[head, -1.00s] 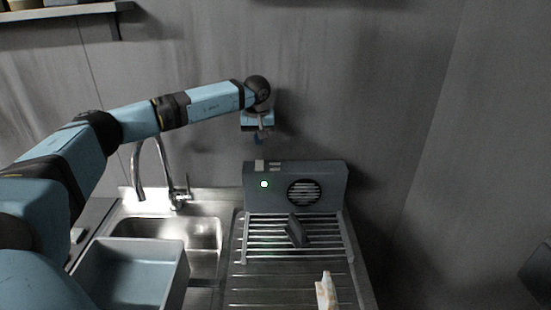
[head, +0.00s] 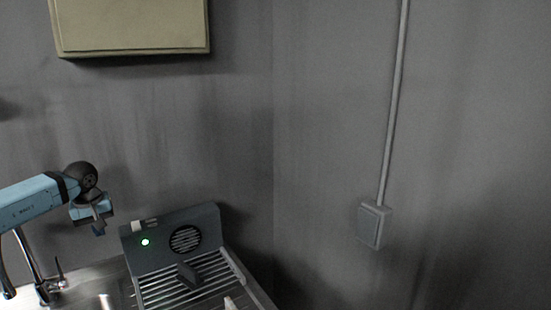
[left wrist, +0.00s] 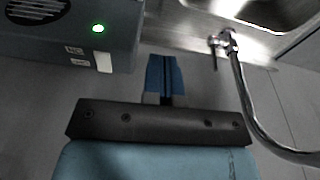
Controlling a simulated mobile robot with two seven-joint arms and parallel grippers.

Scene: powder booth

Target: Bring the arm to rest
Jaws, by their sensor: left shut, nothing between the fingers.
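My left arm comes in from the left in the head view. Its gripper (head: 98,229) hangs pointing down in front of the grey wall, just left of and above the grey booth unit (head: 150,254). In the left wrist view the blue fingers (left wrist: 165,75) are together with nothing between them. The booth unit (left wrist: 110,35) shows there at upper left with its lit green light, apart from the fingers. My right gripper is not in view.
A switch box (head: 374,225) hangs on the right wall.

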